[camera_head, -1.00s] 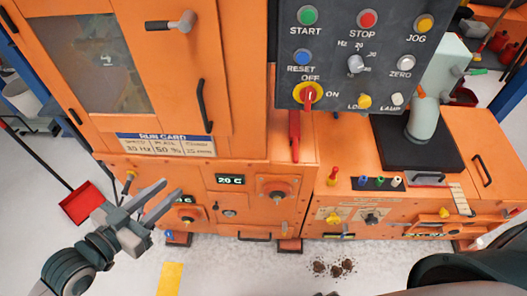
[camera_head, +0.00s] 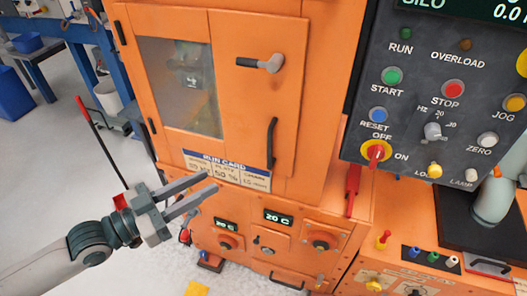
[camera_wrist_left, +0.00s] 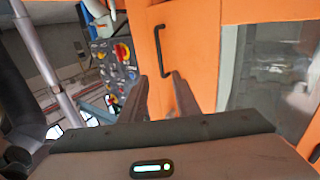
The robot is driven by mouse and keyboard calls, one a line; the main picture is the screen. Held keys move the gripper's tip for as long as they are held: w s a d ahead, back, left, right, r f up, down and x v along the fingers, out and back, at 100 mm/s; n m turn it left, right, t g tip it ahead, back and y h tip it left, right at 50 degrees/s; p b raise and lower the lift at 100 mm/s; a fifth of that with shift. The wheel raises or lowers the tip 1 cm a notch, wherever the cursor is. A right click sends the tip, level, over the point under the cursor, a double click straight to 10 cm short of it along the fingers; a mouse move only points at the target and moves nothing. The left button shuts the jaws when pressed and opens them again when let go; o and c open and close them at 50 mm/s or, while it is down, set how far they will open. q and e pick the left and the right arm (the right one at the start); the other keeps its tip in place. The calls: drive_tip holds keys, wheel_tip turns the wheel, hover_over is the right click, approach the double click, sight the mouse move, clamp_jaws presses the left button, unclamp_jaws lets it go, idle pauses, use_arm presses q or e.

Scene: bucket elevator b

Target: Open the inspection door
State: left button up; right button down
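The inspection door (camera_head: 236,110) is an orange panel with a glass window (camera_head: 180,84). It looks shut. A grey lever handle (camera_head: 262,63) lies roughly level at its upper right, and a black vertical pull handle (camera_head: 271,143) is below it. In the left wrist view, a black pull handle (camera_wrist_left: 163,42) shows just beyond my fingers, with the window (camera_wrist_left: 278,90) to its right. My left gripper (camera_head: 211,184) is open and empty, in front of the cabinet near the run card, left of and lower than the pull handle. My right gripper is out of view.
A run card (camera_head: 228,170) is under the door. The dark control panel (camera_head: 440,110) juts out at right, with a red-and-yellow switch (camera_head: 376,152). A red lever (camera_head: 352,188) stands between. A dustpan's long handle (camera_head: 100,140) and blue bench (camera_head: 70,35) are at left.

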sight(268, 150)
use_arm(q)
drive_tip(key=shift+d, duration=0.1)
drive_tip(key=p+x, duration=0.5)
drive_tip(key=x, duration=1.1)
drive_tip(key=shift+r+p, duration=0.15)
drive_tip(key=shift+p, duration=0.15)
drive_tip(key=shift+w+d, duration=0.45)
clamp_jaws()
